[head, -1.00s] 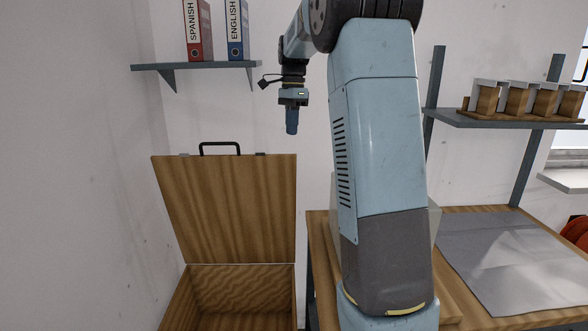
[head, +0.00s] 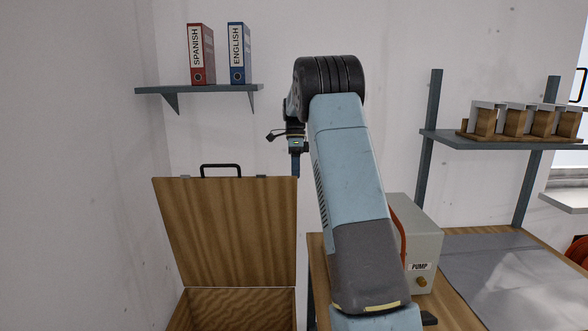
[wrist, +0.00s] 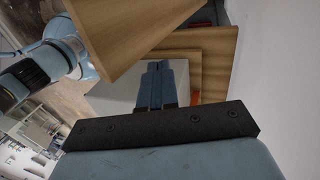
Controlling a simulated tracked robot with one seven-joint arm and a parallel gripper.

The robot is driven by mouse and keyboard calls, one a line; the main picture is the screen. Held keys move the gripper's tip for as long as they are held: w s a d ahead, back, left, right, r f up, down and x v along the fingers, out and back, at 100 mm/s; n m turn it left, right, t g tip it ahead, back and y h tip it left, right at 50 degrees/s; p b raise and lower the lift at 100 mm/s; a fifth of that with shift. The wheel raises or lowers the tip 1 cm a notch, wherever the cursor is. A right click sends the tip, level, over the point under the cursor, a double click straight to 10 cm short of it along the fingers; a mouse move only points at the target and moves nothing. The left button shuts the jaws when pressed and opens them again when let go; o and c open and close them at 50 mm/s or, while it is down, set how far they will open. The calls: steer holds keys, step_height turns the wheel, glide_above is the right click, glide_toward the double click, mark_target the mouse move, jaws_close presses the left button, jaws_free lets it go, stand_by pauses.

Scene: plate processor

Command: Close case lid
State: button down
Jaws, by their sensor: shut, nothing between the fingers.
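The wooden case (head: 240,305) stands at the lower left of the head view, its bottom cut off by the frame. Its lid (head: 228,232) is open, standing up and leaning slightly back, with a black handle (head: 220,168) on its top edge. My gripper (head: 296,174) points down by the lid's top right corner; I cannot tell whether it is in front of or behind the lid. Its blue fingers (wrist: 156,66) are together and empty in the wrist view. A wooden panel (wrist: 130,30), probably the lid, fills the upper left there, apart from the fingers.
A shelf (head: 200,89) with red and blue binders is above the case. A grey pump (head: 418,235) sits on the wooden table (head: 318,262) to the right, partly behind my arm. Another shelf (head: 500,140) holds several wooden blocks. A wall is close on the left.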

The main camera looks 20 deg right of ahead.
mark_target(296, 189)
steer(key=shift+x, duration=3.2)
